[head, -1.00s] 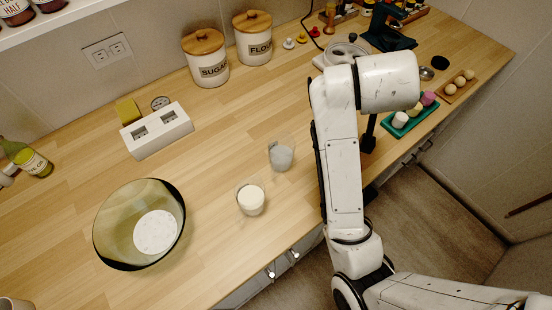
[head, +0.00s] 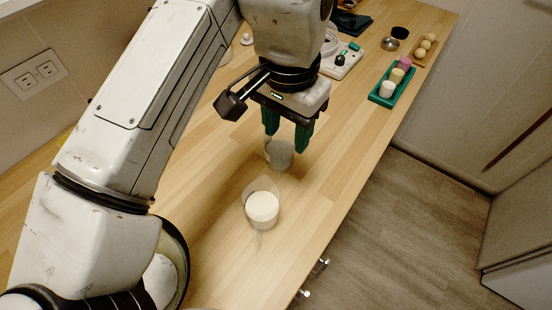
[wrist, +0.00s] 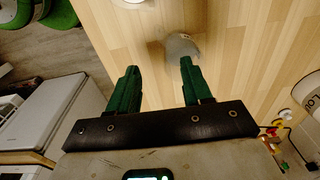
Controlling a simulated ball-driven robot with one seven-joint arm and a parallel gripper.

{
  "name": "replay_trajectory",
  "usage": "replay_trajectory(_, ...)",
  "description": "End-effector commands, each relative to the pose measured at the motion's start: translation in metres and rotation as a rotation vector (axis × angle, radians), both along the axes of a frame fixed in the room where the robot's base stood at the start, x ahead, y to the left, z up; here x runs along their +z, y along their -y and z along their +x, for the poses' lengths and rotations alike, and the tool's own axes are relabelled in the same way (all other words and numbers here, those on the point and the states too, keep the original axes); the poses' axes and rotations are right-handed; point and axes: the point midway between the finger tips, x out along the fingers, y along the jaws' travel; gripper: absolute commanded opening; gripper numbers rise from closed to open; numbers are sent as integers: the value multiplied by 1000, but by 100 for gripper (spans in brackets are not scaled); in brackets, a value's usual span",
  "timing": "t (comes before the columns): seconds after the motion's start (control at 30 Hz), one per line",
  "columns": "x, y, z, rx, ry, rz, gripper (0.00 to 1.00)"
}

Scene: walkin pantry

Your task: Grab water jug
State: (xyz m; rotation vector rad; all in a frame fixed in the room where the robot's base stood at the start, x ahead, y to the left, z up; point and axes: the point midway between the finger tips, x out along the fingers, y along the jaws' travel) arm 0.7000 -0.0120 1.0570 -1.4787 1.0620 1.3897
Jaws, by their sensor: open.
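A clear glass vessel with greyish, water-like contents, which I take as the water jug (head: 279,155), stands on the wooden counter. It also shows in the wrist view (wrist: 181,47), just beyond my fingertips and nearer the right finger. My gripper (head: 287,140) has green fingers pointing down over the jug, apart and empty. In the wrist view my gripper (wrist: 160,72) shows a clear gap between its fingers. The fingertips overlap the jug's top edge in the head view; I cannot tell whether they touch it.
A second glass with white contents (head: 262,208) stands close in front of the jug. A green tray (head: 385,98) with small cups lies further back, near the counter's edge. A labelled canister (wrist: 308,92) is at the wrist view's right. Bare counter (head: 325,175) lies right of the jug.

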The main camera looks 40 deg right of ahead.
Motion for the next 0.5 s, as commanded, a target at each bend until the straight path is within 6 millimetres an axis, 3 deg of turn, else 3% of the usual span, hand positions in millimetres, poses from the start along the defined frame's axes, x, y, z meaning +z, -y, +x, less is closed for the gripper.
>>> replay_trajectory(0.13,-6,-14,-5,6,-32,39,49)
replay_trajectory(0.5,-53,-15,-5,7,-36,40,49)
